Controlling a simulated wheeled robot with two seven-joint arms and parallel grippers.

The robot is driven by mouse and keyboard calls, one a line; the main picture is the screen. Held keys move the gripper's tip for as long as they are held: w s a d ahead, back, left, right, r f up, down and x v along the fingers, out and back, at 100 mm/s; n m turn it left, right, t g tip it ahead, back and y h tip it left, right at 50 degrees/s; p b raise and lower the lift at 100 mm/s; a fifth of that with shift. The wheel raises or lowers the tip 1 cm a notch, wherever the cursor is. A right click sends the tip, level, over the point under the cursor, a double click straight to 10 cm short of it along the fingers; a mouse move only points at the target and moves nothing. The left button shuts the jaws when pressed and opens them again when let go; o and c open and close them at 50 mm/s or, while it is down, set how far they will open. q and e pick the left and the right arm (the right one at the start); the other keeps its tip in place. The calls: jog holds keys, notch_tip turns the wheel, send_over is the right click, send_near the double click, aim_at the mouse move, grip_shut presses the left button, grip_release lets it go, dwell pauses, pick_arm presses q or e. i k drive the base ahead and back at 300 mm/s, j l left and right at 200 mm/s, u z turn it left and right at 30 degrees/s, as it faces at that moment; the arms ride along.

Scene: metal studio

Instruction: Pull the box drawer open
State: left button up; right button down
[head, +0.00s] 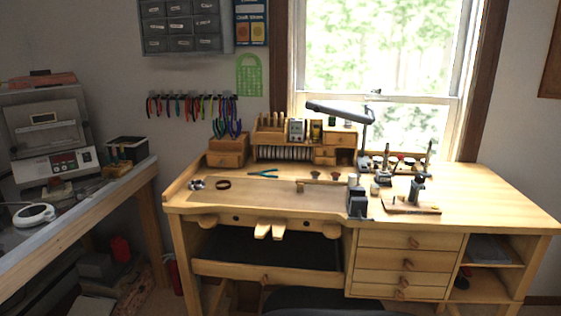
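A small wooden box (227,150) with a drawer front stands at the back left of the wooden workbench (240,197), with pliers standing up from its top. Its drawer looks shut, though it is small in this view. A wooden organizer (338,137) with small drawers stands to its right against the window. The bench also has a stack of larger drawers (405,262) with wooden knobs at the lower right, all looking closed. Neither of my grippers is in view.
Small tools, a desk lamp (340,111) and a dark metal block (357,202) stand on the bench. A side table (80,195) with a machine (47,135) is on the left. A dark stool seat (327,301) is in front. The bench's front left top is mostly clear.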

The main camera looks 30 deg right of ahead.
aim_at(213, 160)
jog(key=i+j+z, duration=0.1)
jog(key=z, duration=0.3)
jog(key=i+j+z, duration=0.1)
jog(key=j+z, duration=0.15)
jog(key=z, duration=0.15)
jog(key=j+z, duration=0.2)
jog(key=z, duration=0.15)
jog(key=i+j+z, duration=0.1)
jog(key=j+z, duration=0.15)
jog(key=z, duration=0.15)
jog(key=j+z, duration=1.05)
jog(key=k, duration=0.05)
